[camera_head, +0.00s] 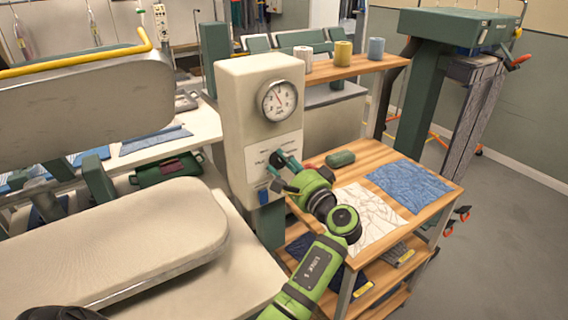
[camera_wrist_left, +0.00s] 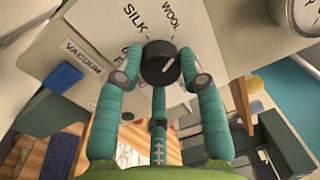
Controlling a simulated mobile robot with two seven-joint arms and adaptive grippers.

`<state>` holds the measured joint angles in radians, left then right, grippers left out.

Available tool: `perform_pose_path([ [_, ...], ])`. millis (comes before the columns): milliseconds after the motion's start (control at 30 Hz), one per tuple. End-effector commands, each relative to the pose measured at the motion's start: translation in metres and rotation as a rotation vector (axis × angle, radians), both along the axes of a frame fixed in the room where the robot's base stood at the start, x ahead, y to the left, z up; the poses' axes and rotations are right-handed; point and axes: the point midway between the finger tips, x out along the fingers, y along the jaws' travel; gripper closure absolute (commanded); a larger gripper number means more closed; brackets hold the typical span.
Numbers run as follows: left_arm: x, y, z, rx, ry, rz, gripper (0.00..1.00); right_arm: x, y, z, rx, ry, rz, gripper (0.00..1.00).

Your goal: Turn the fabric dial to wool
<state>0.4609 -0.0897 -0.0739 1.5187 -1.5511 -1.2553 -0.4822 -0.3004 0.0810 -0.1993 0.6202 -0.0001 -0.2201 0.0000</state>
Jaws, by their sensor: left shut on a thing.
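The fabric dial (camera_wrist_left: 158,63) is a round black knob on a pale panel in the left wrist view. Its white pointer line points to the upper right of that picture. The word WOOL (camera_wrist_left: 172,14) is printed above the knob and SILK (camera_wrist_left: 135,20) to its upper left; other labels are partly hidden by fingers. My left gripper (camera_wrist_left: 160,80) is shut on the dial, its teal fingers around the knob. In the head view the left gripper (camera_head: 281,161) covers the dial on the cream control box (camera_head: 235,110). My right gripper is not in view.
A blue switch (camera_wrist_left: 65,75) labelled VACUUM is beside the dial. A round gauge (camera_head: 278,100) is above on the box. A wooden table (camera_head: 375,155) with blue cloth (camera_head: 408,185) is to the right. A padded pressing board (camera_head: 120,240) is at left.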

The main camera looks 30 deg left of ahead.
Motion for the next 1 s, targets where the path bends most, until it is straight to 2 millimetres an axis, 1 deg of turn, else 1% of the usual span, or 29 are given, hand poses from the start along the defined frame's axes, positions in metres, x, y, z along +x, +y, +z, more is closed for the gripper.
perform_pose_path([
  [33,0.002,0.001,0.009,0.015,-0.011,-0.004,0.93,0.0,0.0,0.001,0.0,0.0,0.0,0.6],
  [333,0.002,0.001,0.008,0.014,-0.011,-0.004,0.93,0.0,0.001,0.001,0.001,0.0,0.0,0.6],
  [367,0.002,0.001,0.008,0.014,-0.011,-0.004,0.57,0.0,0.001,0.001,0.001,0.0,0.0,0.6],
  [400,0.002,0.001,0.008,0.014,-0.012,-0.005,0.41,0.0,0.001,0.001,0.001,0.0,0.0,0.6],
  [433,0.002,0.001,0.008,0.013,-0.012,-0.004,0.37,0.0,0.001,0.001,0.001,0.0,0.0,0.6],
  [767,0.001,-0.001,0.003,0.006,-0.004,-0.005,0.37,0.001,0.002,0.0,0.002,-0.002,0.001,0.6],
  [867,-0.002,-0.01,0.002,0.005,-0.004,-0.006,0.37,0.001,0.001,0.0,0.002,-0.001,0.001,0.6],
  [1000,-0.011,-0.031,0.0,0.004,-0.003,-0.006,0.37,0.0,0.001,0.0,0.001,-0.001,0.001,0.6],
])
